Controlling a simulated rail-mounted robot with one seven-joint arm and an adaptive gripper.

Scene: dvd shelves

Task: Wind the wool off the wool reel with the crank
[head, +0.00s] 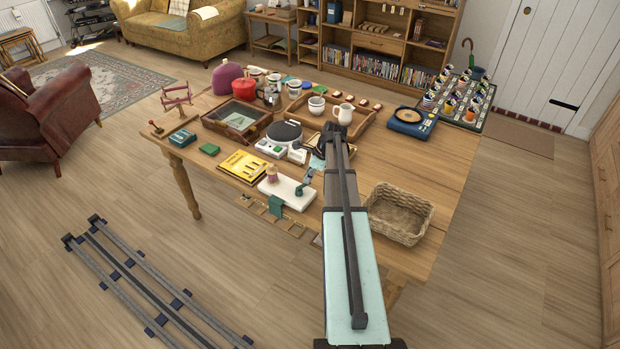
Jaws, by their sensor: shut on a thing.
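A white board (281,190) lies near the table's front edge. A small pink and tan piece (272,174), perhaps the wool reel, stands at its left end. A small dark teal part (299,190), which looks like the crank, is at its right end. My arm reaches over the table from the front and bends down behind the board's right end. My gripper (308,176) is small and partly hidden there. It appears shut at the teal part, but the exact contact is too small to see. A pink wooden frame (176,98) stands at the far left corner.
A wicker basket (400,213) stands right of my arm. A yellow book (243,165) and a white scale (280,142) are close to the board's left and back. A wooden tray with a white jug (343,113) is behind. Bare tabletop shows at the right.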

